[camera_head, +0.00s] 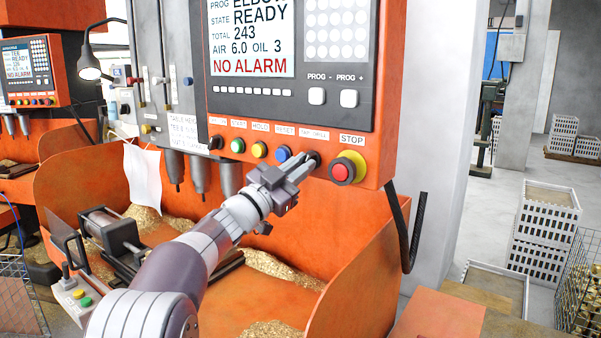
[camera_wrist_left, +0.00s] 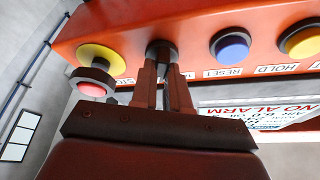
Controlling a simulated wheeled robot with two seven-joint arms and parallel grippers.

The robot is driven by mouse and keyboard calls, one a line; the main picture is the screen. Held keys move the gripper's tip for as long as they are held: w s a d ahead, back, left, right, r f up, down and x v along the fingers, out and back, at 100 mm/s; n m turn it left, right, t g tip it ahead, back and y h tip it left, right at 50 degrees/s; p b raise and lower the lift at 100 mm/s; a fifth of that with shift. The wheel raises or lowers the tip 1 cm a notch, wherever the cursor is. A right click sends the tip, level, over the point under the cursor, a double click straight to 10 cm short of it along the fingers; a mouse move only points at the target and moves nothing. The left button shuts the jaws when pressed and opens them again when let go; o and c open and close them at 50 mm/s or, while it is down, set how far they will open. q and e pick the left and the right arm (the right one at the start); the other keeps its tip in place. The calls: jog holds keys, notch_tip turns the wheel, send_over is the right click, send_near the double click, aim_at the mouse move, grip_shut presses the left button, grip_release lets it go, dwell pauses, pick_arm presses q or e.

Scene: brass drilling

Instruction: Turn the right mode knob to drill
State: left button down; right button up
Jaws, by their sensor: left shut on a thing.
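The right mode knob (camera_head: 317,157) is a small black knob under the small "TAP DRILL" label on the orange control panel, between the blue reset button and the stop button. In the left wrist view the knob (camera_wrist_left: 161,50) shows as a dark round base at the fingertips. My left gripper (camera_head: 308,161) reaches up to the panel and is shut on the knob; its fingers (camera_wrist_left: 165,75) cover much of it. Which way the knob points cannot be told. My right gripper is not in view.
The red stop button (camera_head: 342,172) on its yellow base sits close right of the fingers. The blue reset button (camera_head: 283,154) is close left. Above, the screen (camera_head: 250,38) reads "NO ALARM". Grey spindles (camera_head: 198,178) hang left of the arm, above the orange tray (camera_head: 355,245) with brass chips.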

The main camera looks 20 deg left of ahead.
pick_arm(q)
jog(key=shift+f+m+g+h, duration=0.1)
jog(key=shift+m+g+h, duration=0.2)
jog(key=shift+m, duration=0.5)
jog(key=c, duration=1.1)
grip_release()
jog(key=shift+s, duration=0.1)
jog(key=b+v, duration=0.5)
jog(key=v, duration=0.7)
jog(key=shift+s+a+b, duration=0.15)
jog(key=shift+s+b, duration=0.05)
jog(key=shift+b, duration=0.2)
